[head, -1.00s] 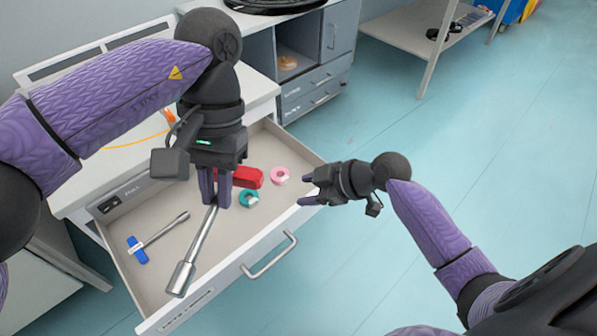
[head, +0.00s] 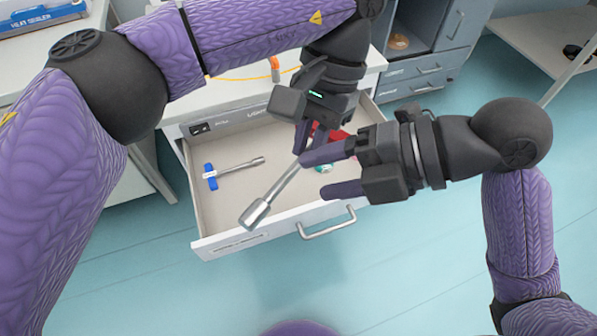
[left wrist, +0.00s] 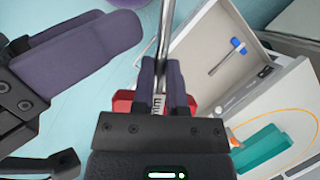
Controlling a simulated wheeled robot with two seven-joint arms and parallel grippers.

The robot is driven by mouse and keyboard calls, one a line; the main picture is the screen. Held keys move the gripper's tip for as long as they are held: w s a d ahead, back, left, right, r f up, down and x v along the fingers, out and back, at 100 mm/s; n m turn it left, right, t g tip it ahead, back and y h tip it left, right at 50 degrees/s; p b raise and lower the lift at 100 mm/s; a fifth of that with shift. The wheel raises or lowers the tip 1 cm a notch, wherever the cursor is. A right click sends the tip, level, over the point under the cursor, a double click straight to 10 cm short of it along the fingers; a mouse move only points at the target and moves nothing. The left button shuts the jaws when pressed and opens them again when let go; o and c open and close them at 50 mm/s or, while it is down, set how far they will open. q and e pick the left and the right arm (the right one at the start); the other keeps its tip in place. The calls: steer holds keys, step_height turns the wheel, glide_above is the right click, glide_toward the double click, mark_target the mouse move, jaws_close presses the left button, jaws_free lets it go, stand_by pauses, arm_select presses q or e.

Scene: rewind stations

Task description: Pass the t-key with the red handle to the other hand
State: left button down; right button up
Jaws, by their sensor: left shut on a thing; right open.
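The t-key with the red handle (head: 279,184) hangs above the open drawer, its shaft slanting down to a silver socket end near the drawer front. My left gripper (head: 304,138) is shut on it close to the red handle, which is partly hidden behind the grippers. In the left wrist view the red handle (left wrist: 124,103) shows at the fingers and the shaft runs up and away. My right gripper (head: 312,174) is open, its fingers pointing left, close beside the shaft just below my left gripper. Whether it touches the key I cannot tell.
The open drawer (head: 215,243) holds a t-key with a blue handle (head: 211,178) at its left side. A teal ring (head: 325,168) in it is mostly hidden by my right gripper. The drawer's bar handle (head: 327,226) sticks out in front. Floor is free before it.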

mark_target(283, 184)
steer(key=x, duration=0.5)
steer(key=shift+c, duration=0.2)
steer(key=shift+r, duration=0.1)
jaws_close()
